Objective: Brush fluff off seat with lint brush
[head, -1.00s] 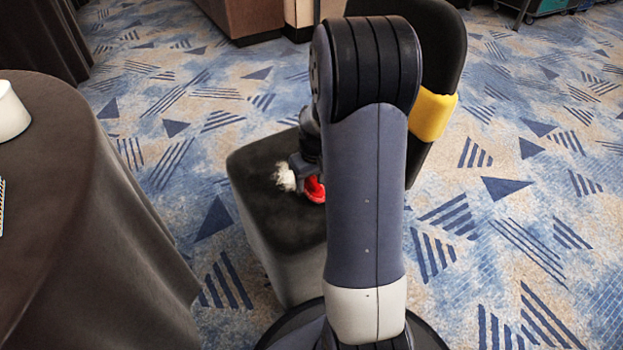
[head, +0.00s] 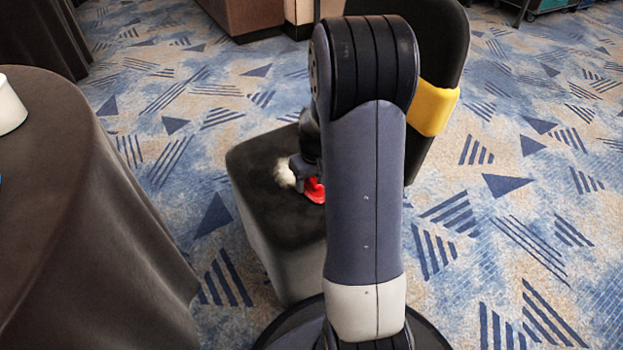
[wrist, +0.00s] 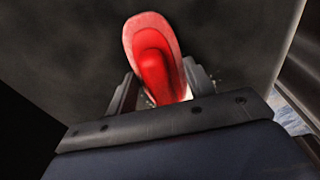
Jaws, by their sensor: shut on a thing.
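The dark chair seat (head: 258,165) is in the middle of the head view, partly hidden behind my arm. A tuft of pale fluff (head: 284,174) lies on the seat, just left of my gripper. My gripper (head: 305,176) is low over the seat and shut on the red lint brush (head: 315,191). In the wrist view the red brush (wrist: 155,62) sticks out between the fingers of my gripper (wrist: 155,92), against the dark seat (wrist: 70,60). Small pale bits show beside the brush's base there. Whether the brush touches the seat or the fluff I cannot tell.
A dark cloth-covered table (head: 85,200) stands at the left, with a white object (head: 10,106) on it. The chair's black backrest (head: 440,45) with a yellow band (head: 432,108) rises behind my arm. Patterned carpet (head: 540,200) is open at the right.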

